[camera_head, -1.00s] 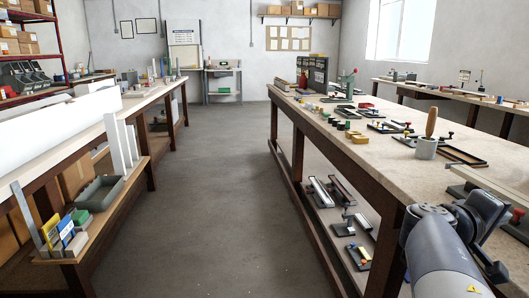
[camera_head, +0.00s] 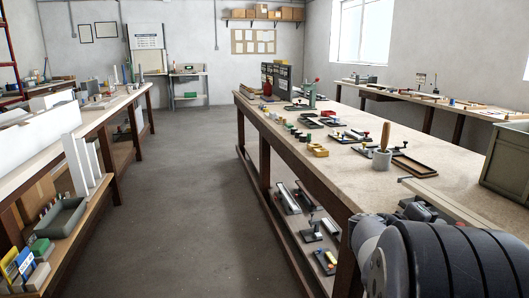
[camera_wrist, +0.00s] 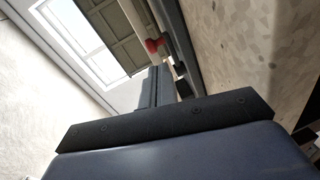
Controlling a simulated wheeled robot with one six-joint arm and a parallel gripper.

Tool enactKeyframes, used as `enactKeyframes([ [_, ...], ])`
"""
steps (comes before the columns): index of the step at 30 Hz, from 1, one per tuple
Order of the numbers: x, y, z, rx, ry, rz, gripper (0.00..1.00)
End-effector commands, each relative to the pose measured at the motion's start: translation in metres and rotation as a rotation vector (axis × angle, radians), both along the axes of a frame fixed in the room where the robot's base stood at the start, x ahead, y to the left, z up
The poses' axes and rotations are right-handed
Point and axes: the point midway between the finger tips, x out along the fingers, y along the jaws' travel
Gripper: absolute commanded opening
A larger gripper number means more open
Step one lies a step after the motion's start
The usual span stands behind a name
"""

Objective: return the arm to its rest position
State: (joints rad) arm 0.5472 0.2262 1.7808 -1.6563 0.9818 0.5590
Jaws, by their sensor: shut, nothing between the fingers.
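My arm fills the lower right corner of the head view, beside the near end of the right-hand workbench (camera_head: 335,172). My gripper (camera_wrist: 156,84) shows in the wrist view with its dark fingers together and nothing between them. In the head view the fingers cannot be made out behind my arm. The wrist view is strongly tilted. A red knob (camera_wrist: 154,45) shows close beyond the fingertips, and the pale speckled benchtop (camera_wrist: 262,60) is to the right. I cannot tell whether the gripper touches anything.
A green-grey case (camera_head: 508,160) stands at the right edge. The left bench (camera_head: 110,104) holds white profiles. The aisle floor (camera_head: 195,190) is clear.

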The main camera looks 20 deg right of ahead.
Motion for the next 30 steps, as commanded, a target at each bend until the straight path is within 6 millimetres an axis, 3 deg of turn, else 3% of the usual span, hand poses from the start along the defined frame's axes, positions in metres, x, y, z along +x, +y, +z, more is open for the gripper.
enactKeyframes([
  [11, 0.01, 0.012, 0.006, -0.025, 0.005, -0.042, 0.0],
  [30, 0.015, 0.014, 0.003, -0.026, 0.001, -0.132, 0.0],
])
